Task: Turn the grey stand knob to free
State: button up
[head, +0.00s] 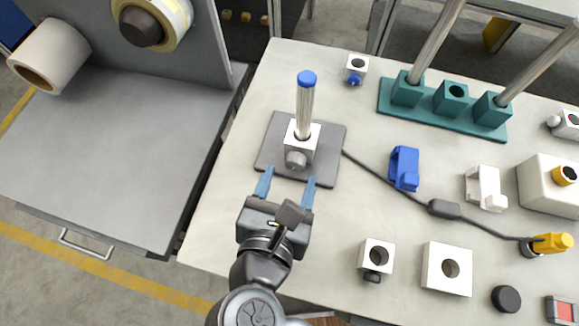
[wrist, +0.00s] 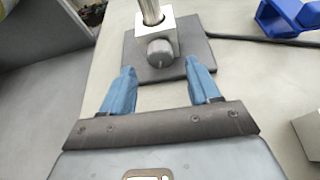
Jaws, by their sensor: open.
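The grey stand knob (head: 296,159) is on the front face of a white block (head: 311,143) on a dark grey base plate (head: 330,165). A metal post with a blue cap (head: 307,79) stands upright in the block. The knob also shows in the wrist view (wrist: 160,52), facing me. My gripper (head: 288,184) is open and empty, with its two blue fingers apart at the plate's front edge. In the wrist view my fingers (wrist: 160,78) lie to either side of the knob's line and short of it. The knob's turn marking is too small to read.
A cable (head: 390,183) runs right from the plate to a yellow connector (head: 552,243). A blue clamp (head: 404,168) and a teal rack (head: 440,115) with posts stand right. White blocks (head: 447,269) lie at front right. The table left of the plate is clear.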

aim_at(294, 167)
jog(key=shift+x, duration=1.5)
jog(key=shift+c, duration=0.2)
jog(key=c, duration=1)
jog(key=shift+r+n+p, duration=0.25)
jog(key=shift+n+p, duration=0.05)
jog(key=shift+p, duration=0.8)
jog(key=shift+n+h+p, duration=0.5)
jog(key=shift+h+p, duration=0.1)
jog(key=shift+p, duration=0.15)
jog(key=shift+f, duration=0.25)
jog(key=o, duration=1)
